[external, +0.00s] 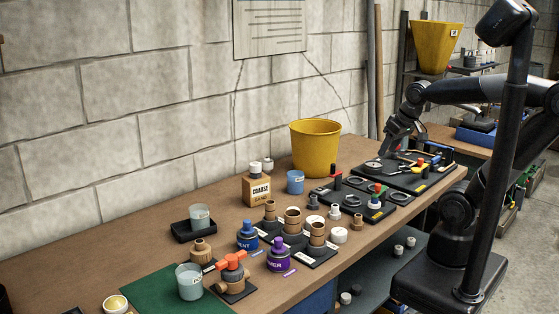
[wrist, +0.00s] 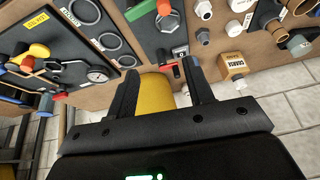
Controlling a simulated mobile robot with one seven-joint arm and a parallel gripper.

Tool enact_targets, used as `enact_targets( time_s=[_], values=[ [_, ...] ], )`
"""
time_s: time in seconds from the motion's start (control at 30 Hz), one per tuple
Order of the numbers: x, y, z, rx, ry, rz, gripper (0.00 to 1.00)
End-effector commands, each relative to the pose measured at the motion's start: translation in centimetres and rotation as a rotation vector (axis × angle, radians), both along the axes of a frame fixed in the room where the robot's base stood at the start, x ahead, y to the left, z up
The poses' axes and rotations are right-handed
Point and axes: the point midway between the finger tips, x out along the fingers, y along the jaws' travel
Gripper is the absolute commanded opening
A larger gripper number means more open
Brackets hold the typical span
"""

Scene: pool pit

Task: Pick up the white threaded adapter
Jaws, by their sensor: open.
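A small white threaded adapter (external: 335,212) stands on the brown bench among other fittings, right of the brown pipe fittings. A white hex-bodied fitting near the top edge of the wrist view (wrist: 204,9) looks like the same piece. My gripper (external: 388,150) is open, with nothing seen between its fingers. It is over the back right of the bench, near the black tool tray, well to the right of the adapter. In the wrist view its two fingers (wrist: 161,68) are spread, with the yellow bucket showing between and beyond them.
A tall yellow bucket (external: 315,150) stands at the back, left of my gripper. A black tray (external: 432,183) holds a gauge and tools. A block wall stands behind.

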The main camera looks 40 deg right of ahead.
Motion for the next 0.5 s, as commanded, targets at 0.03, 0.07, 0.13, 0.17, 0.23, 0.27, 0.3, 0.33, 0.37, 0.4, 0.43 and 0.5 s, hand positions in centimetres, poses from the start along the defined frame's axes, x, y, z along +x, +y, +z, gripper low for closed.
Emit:
enact_targets(
  time_s=[0.03, 0.07, 0.13, 0.17, 0.23, 0.27, 0.3, 0.33, 0.37, 0.4, 0.43, 0.5],
  values=[
    [1.0, 0.6, -0.5, 0.010, 0.033, -0.009, 0.48],
    [1.6, 1.0, -0.7, 0.019, 0.052, -0.020, 0.48],
    [2.9, 1.8, -1.4, 0.034, 0.094, -0.046, 0.48],
    [3.5, 2.2, -1.7, 0.039, 0.113, -0.056, 0.48],
    [4.7, 3.2, -2.5, 0.051, 0.154, -0.083, 0.48],
    [5.3, 3.7, -2.9, 0.055, 0.171, -0.095, 0.48],
    [6.0, 4.3, -3.4, 0.059, 0.196, -0.111, 0.48],
    [6.5, 4.7, -3.9, 0.061, 0.213, -0.123, 0.48],
    [7.0, 5.2, -4.3, 0.063, 0.232, -0.134, 0.48],
    [7.6, 5.9, -5.0, 0.065, 0.255, -0.151, 0.48],
    [8.1, 6.4, -5.5, 0.065, 0.273, -0.163, 0.48],
    [9.1, 7.5, -6.7, 0.065, 0.312, -0.193, 0.48]
  ],
)
